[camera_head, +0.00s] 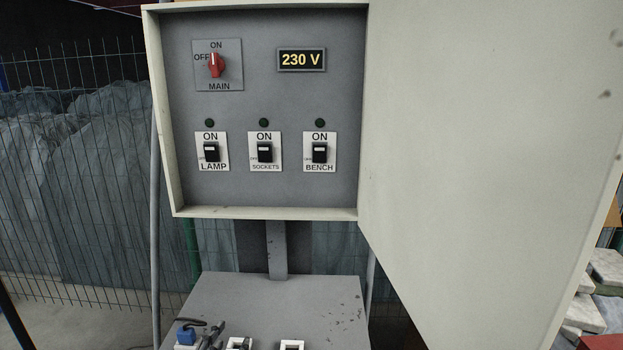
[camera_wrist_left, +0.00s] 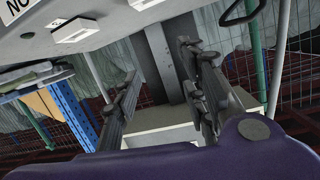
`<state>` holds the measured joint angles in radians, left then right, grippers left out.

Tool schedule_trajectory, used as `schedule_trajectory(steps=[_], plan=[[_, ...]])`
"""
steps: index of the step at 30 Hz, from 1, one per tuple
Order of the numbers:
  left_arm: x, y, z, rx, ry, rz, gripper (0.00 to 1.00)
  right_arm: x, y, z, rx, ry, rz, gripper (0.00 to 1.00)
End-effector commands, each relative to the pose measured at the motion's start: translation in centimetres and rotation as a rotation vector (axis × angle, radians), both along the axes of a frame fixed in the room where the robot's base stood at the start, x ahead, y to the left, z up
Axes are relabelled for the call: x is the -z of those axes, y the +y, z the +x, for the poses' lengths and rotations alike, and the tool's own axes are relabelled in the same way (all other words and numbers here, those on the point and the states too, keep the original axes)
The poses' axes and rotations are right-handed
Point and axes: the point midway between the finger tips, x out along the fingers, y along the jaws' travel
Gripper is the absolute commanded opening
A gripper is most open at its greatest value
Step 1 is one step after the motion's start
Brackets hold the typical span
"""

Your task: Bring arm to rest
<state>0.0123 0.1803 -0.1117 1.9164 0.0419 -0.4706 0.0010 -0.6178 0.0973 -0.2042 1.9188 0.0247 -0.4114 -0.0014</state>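My left gripper (camera_wrist_left: 160,65) shows in the left wrist view with its two dark fingers well apart and nothing between them. In the head view only a dark part of it (camera_head: 211,337) shows at the bottom edge, low over the grey box below the cabinet. My right gripper is in neither view.
The electrical cabinet (camera_head: 265,213) stands ahead, its pale door (camera_head: 480,130) swung open to the right. Its red main knob (camera_head: 216,65) is upright and the display (camera_head: 301,60) reads 230 V. A blue plug (camera_head: 186,335) and white sockets (camera_head: 292,345) are on the grey box (camera_head: 275,300). Wire fence (camera_head: 70,170) stands left.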

Motion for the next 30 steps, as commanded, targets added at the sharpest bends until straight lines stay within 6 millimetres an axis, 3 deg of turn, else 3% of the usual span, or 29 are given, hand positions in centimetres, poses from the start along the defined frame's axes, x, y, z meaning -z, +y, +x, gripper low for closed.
schedule_trajectory(steps=[1,6,10,15,18,21,30], plan=[[3.4,0.0,-2.9,-0.007,0.052,-0.009,0.39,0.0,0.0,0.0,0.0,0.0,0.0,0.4],[12.3,-0.1,-12.4,-0.037,0.219,-0.038,0.39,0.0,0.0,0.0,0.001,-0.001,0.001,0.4],[17.6,-0.1,-20.1,-0.068,0.356,-0.061,0.39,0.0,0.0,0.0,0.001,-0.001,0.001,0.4],[21.6,0.1,-27.9,-0.106,0.486,-0.08,0.39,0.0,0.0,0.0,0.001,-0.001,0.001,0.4],[22.6,0.4,-30.3,-0.122,0.525,-0.083,0.39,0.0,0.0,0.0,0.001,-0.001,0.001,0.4],[23.0,0.6,-31.3,-0.127,0.541,-0.082,0.39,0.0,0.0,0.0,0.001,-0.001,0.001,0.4],[23.1,0.6,-31.4,-0.128,0.543,-0.081,0.39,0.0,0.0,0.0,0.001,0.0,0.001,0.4]])
